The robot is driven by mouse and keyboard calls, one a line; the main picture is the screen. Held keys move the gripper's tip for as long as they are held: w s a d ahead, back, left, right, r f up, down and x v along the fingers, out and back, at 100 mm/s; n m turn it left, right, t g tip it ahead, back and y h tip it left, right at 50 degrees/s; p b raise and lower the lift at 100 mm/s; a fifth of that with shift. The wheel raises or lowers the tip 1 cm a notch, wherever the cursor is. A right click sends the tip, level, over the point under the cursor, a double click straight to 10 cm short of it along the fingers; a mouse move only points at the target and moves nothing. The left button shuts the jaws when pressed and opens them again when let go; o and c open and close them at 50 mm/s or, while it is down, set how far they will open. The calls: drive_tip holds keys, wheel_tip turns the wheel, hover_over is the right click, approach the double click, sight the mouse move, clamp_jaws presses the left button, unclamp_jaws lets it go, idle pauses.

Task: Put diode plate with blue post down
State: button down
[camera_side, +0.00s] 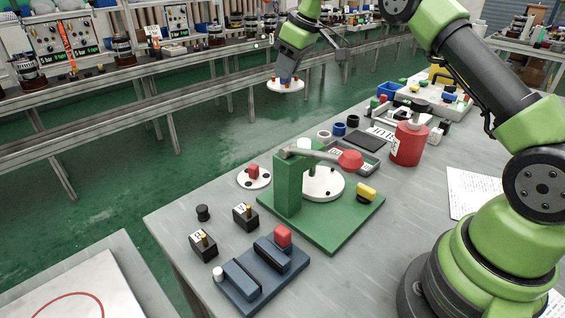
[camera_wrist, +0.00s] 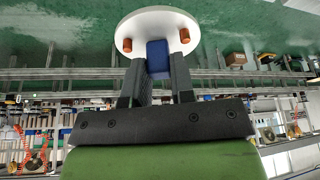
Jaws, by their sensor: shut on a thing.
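The diode plate with the blue post (camera_side: 286,87) is a white disc with orange-brown studs. It hangs in the air at the top middle of the side view, with green floor behind it. My gripper (camera_side: 287,78) is above it, shut on the blue post. In the wrist view the white disc (camera_wrist: 143,23) is beyond the fingertips, and the blue post (camera_wrist: 157,57) sits between the fingers of my gripper (camera_wrist: 157,66). The disc touches nothing below it that I can see.
A white plate with a red post (camera_side: 253,177) lies on the grey bench. A green press (camera_side: 288,192) with a red-knobbed lever, a red can (camera_side: 408,146), a dark tray (camera_side: 362,158) and a blue fixture (camera_side: 262,270) stand around it.

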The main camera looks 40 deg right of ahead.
drive_tip(key=shift+w+f, duration=0.3)
drive_tip(key=shift+w, duration=0.2)
wheel_tip(320, 180, down, 21)
drive_tip(key=shift+r, duration=0.2)
idle(0.3)
drive_tip(key=c, duration=1)
unclamp_jaws()
drive_tip(key=shift+f, duration=0.15)
